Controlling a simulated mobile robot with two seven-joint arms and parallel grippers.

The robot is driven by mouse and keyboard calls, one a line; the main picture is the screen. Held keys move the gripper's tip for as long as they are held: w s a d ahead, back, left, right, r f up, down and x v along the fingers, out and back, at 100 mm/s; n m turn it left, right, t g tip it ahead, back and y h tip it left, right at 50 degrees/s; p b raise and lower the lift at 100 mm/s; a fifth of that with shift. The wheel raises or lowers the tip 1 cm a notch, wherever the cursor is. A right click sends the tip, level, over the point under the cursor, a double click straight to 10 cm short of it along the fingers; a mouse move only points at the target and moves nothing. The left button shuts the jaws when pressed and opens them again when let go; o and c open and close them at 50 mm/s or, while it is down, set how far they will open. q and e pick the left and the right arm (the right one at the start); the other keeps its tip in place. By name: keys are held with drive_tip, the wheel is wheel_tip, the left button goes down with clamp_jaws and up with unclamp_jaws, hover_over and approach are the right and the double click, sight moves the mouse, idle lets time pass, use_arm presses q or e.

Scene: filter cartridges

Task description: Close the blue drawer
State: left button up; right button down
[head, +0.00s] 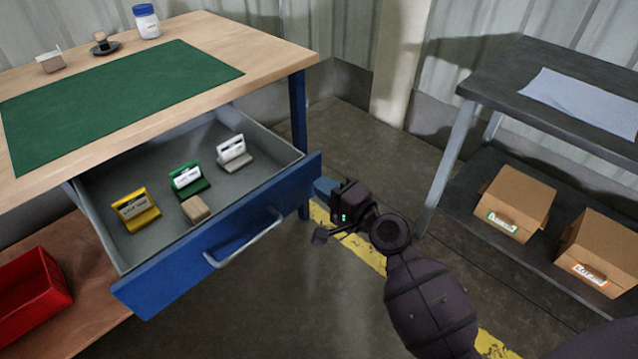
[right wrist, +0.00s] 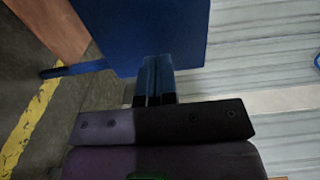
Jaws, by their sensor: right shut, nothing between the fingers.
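The blue drawer (head: 215,240) under the workbench is pulled open, with its grey inside showing and a silver bar handle (head: 245,240) on its front. A yellow, a green and a grey-white cartridge (head: 234,152) and a small tan block (head: 196,209) are in it. My right gripper (head: 325,188) is shut and empty beside the right end of the drawer front. In the right wrist view its closed blue fingers (right wrist: 155,78) are at the edge of the blue front panel (right wrist: 140,30); I cannot tell whether they touch. My left gripper is not in view.
The wooden workbench (head: 255,40) carries a green mat (head: 120,95), a white jar with a blue lid (head: 146,21) and small items. A red bin (head: 30,290) is at lower left. A dark shelf (head: 500,75) with cardboard boxes (head: 515,200) stands right. The floor before the drawer is clear.

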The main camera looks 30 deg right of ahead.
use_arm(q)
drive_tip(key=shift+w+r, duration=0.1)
use_arm(e)
drive_tip(key=shift+x, duration=0.8)
